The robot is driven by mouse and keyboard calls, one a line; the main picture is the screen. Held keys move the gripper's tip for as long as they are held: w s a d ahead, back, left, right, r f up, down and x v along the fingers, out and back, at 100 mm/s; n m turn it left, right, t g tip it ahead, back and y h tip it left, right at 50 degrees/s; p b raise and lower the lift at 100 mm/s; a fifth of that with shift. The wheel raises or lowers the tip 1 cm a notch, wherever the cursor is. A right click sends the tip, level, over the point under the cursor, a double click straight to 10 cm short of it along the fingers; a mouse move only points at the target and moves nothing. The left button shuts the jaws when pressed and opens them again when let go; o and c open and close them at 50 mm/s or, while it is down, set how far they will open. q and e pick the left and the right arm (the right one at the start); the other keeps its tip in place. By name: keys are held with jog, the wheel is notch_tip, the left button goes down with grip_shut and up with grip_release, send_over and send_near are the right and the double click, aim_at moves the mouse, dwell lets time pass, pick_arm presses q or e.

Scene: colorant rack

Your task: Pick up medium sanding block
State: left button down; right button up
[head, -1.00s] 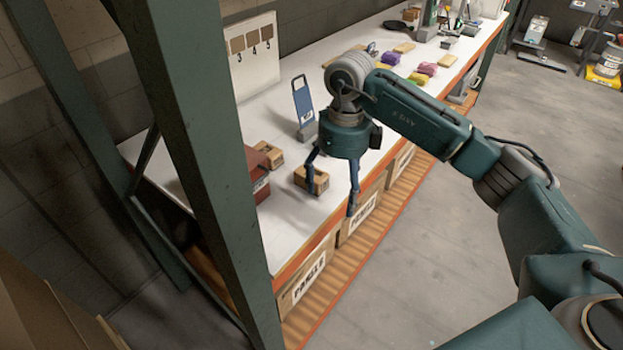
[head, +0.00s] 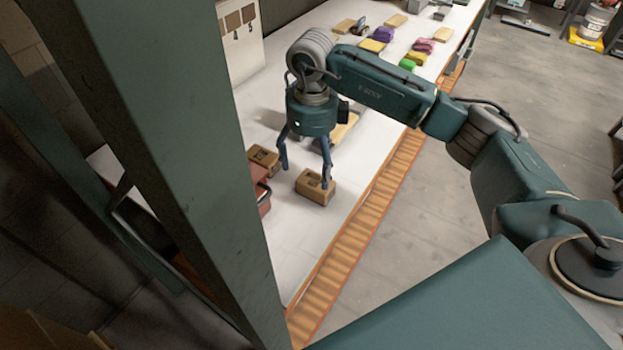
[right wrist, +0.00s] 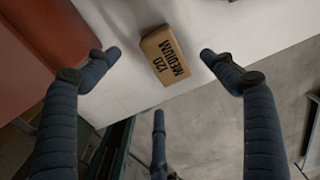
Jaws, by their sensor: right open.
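The medium sanding block is a brown block (head: 315,187) on the white bench near its front edge. In the right wrist view the same block (right wrist: 166,55) shows the print "120 MEDIUM" and lies between and beyond the fingertips. My right gripper (head: 304,176) is open, pointing down, with one finger overlapping the block's far edge in the head view. The right wrist view shows its fingers (right wrist: 160,56) spread wide with nothing held. Whether a finger touches the block cannot be told. My left gripper is not in view.
A second brown block (head: 263,161) lies further back, next to a red box (head: 264,196). A green post (head: 150,130) stands at the left. Purple, green and tan items, including a yellow-green one (head: 407,65), lie farther along the bench. Bench around the front block is mostly clear.

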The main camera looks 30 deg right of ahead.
aim_at(313, 184)
jog(key=shift+s+f+p, duration=0.15)
jog(key=shift+s+f, duration=0.1)
jog(key=shift+f, duration=0.3)
jog(key=shift+s+f+p, duration=0.15)
jog(key=shift+s+f, duration=0.1)
jog(key=shift+f, duration=0.25)
jog(key=shift+w+f+p, duration=0.15)
jog(key=shift+f+p, duration=0.35)
jog(key=shift+f, duration=0.05)
jog(key=shift+w+f+p, duration=0.15)
jog(key=shift+f+p, duration=0.3)
jog(key=shift+f, duration=0.05)
notch_tip(313, 184, down, 2)
jog(key=shift+f+p, duration=0.25)
jog(key=shift+p, duration=0.2)
jog(key=shift+d+f, duration=0.1)
jog(key=shift+f, duration=0.25)
jog(key=shift+c, duration=0.5)
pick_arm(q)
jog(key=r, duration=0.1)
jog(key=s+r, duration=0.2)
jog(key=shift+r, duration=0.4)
pick_arm(e)
jog(key=c, duration=1.1)
